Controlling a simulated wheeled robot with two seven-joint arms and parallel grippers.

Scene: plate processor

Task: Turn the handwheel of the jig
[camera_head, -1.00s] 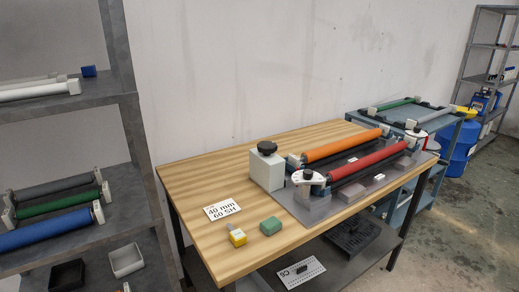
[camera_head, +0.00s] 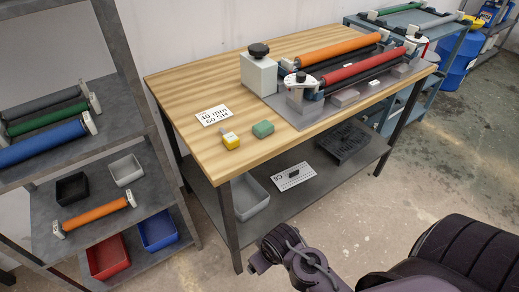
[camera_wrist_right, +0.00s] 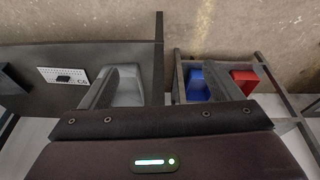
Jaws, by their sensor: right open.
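The jig's grey base plate (camera_head: 300,120) lies on the wooden table, bearing an orange roller (camera_head: 340,48) and a red roller (camera_head: 365,68). A black lobed knob (camera_head: 258,49) sits on a pale grey block (camera_head: 258,73) at the jig's left end. A white disc with a black knob (camera_head: 301,80) sits at the near roller end, and a similar disc (camera_head: 417,38) at the far end. I cannot tell which is the handwheel. My right gripper (camera_wrist_right: 155,78) is open and empty in the wrist view, well away from the jig. My left gripper is not in view.
The wooden table (camera_head: 190,85) has a lower shelf with a grey bin (camera_head: 250,196) and a perforated board (camera_head: 294,177). A shelf with rollers and bins stands left. Floor in front is clear.

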